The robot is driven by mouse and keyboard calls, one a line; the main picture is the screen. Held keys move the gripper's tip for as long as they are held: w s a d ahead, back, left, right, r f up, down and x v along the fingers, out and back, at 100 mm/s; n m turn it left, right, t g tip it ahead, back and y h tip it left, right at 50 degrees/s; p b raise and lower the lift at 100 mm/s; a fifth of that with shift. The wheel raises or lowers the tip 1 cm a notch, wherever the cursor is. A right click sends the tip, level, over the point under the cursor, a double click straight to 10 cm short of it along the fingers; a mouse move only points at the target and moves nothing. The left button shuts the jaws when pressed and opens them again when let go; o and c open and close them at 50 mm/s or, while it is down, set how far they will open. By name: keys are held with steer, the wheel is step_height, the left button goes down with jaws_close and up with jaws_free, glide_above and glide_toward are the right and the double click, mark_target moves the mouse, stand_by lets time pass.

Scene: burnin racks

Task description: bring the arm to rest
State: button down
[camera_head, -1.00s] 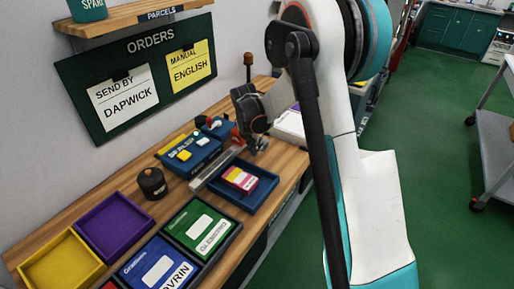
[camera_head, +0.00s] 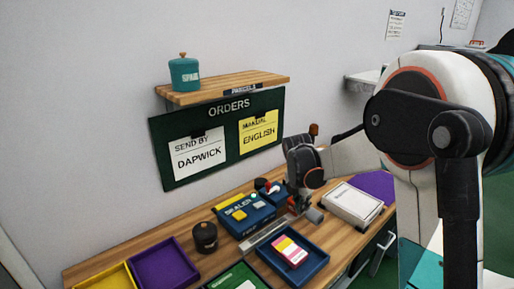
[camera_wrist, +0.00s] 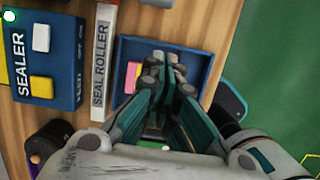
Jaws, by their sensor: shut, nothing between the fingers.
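My arm reaches in from the right in the head view and folds over the bench. My gripper (camera_head: 301,204) points down beside the blue sealer (camera_head: 245,214), near the far side of the blue tray (camera_head: 318,251). In the wrist view my gripper (camera_wrist: 160,65) has its fingers together and empty, above the same tray (camera_wrist: 205,68). A pink, yellow and white box (camera_head: 290,251) lies in that tray, clear of the fingers in the head view. In the wrist view the fingers partly hide the tray.
The seal roller (camera_wrist: 103,62) runs between sealer and tray. A dark round pot (camera_head: 205,238), a purple tray (camera_head: 163,263) and a white box (camera_head: 352,204) stand on the bench. A shelf (camera_head: 225,88) with a teal jar (camera_head: 184,74) juts above the orders board (camera_head: 218,137).

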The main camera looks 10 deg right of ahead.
steer(key=s+a+r+m+t+y, duration=0.1)
steer(key=s+a+r+m+t, duration=0.15)
steer(key=s+r+m, duration=1.1)
steer(key=s+a+f+m+t+y, duration=0.1)
steer(key=s+m+t, duration=0.2)
steer(key=s+m, duration=0.8)
steer(key=shift+s, duration=2.75)
steer(key=shift+a, duration=0.1)
